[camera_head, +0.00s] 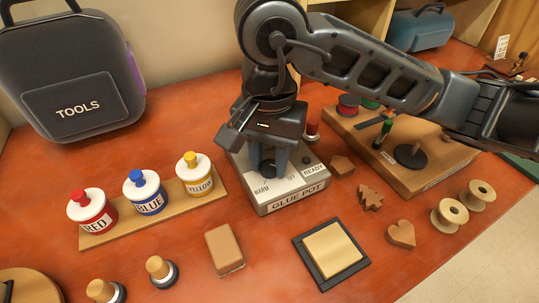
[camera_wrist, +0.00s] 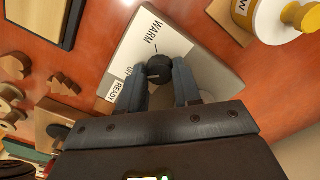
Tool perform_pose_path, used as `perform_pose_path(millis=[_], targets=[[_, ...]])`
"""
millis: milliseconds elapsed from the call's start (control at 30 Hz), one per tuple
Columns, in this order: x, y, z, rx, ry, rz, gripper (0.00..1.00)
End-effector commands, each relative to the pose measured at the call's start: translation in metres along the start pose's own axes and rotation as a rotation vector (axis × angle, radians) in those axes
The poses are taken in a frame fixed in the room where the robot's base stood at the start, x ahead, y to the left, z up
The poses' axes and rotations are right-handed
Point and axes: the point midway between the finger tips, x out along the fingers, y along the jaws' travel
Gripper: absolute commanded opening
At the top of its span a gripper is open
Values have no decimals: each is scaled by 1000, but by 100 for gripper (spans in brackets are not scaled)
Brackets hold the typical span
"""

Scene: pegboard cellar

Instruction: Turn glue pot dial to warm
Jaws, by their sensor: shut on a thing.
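The glue pot (camera_head: 298,199) is a pale box in the middle of the table, with WARM, OFF and READY marked on its top. Its top also shows in the wrist view (camera_wrist: 202,48). A round black dial (camera_wrist: 158,69) sits on that top. My gripper (camera_head: 268,171) points down over the box, with one finger on each side of the dial, shut on it. In the wrist view, a short dark line lies between the dial and the word WARM; I cannot tell the dial's exact setting. The fingers partly hide OFF, and my arm covers the back of the box.
A brown block (camera_head: 224,248), a framed pad (camera_head: 331,250) and wooden shapes lie in front. A wooden board (camera_head: 420,178) is at right. A tools case (camera_head: 75,75) stands behind.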

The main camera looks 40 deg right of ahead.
Motion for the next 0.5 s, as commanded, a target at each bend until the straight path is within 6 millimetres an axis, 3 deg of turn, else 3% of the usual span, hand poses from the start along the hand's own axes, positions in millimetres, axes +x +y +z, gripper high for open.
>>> perform_pose_path(millis=[500], targets=[[7,0,-1,74,6,-1,2]])
